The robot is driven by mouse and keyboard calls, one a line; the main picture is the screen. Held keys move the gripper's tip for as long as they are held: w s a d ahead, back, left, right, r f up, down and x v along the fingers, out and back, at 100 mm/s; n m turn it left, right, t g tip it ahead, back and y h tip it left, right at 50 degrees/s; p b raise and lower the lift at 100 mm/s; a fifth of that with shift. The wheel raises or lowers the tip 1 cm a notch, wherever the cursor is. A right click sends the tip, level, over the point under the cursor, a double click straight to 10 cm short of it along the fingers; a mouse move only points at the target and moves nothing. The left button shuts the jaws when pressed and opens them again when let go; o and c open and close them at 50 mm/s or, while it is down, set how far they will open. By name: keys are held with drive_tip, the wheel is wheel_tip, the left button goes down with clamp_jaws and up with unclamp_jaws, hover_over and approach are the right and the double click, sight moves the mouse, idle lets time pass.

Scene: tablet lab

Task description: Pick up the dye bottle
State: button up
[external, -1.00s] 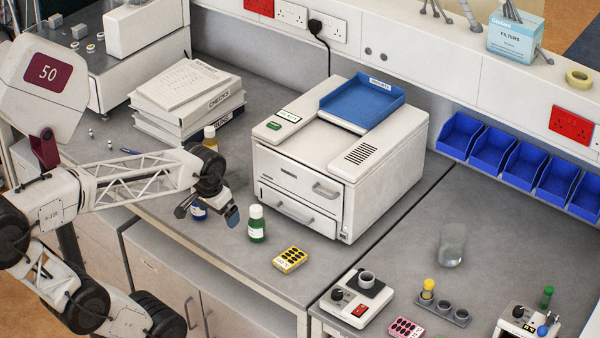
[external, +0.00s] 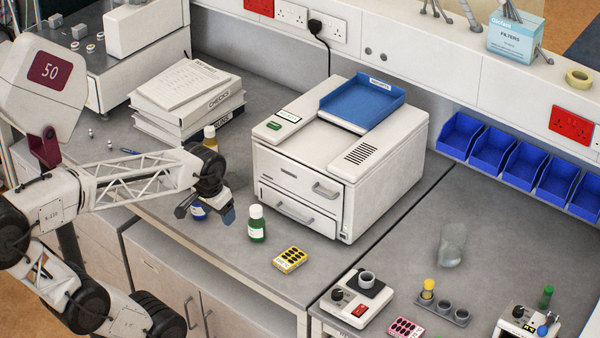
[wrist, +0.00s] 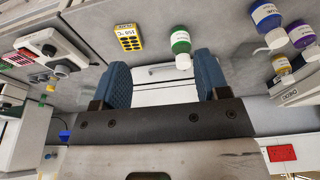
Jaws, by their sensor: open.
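Several dye-type bottles with white caps and labels are in view, and I cannot tell which one the task means. A green bottle (external: 256,224) stands upright on the bench, just right of my gripper (external: 205,212). It also shows in the wrist view (wrist: 181,48), between my fingers and beyond their tips. An amber bottle (external: 210,138) stands farther back by the binders. The wrist view also shows a purple bottle (wrist: 302,36) at the right. My gripper is open and empty, touching none of them visibly.
A white printer-like machine (external: 290,185) with a blue tray (external: 362,103) stands close behind the green bottle. Stacked binders (external: 190,100) are at the back left. The bench's front edge is close to my gripper.

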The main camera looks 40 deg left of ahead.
drive_tip(key=w+a+f+n+t, duration=0.3)
drive_tip(key=w+a+f+t, duration=0.3)
drive_tip(key=w, duration=0.3)
drive_tip(key=a+f+n+t+y, duration=0.1)
drive_tip(key=a+f+n+y, duration=0.1)
drive_tip(key=a+y, duration=0.2)
drive_tip(key=s+a+f+n+y, duration=0.1)
drive_tip(key=a+f+n+y, duration=0.1)
drive_tip(key=a+y, duration=0.3)
drive_tip(key=a+n, duration=0.1)
drive_tip(key=a, duration=0.2)
drive_tip(key=shift+a+t, duration=0.25)
drive_tip(key=shift+t, duration=0.15)
drive_tip(key=shift+x, duration=1.2)
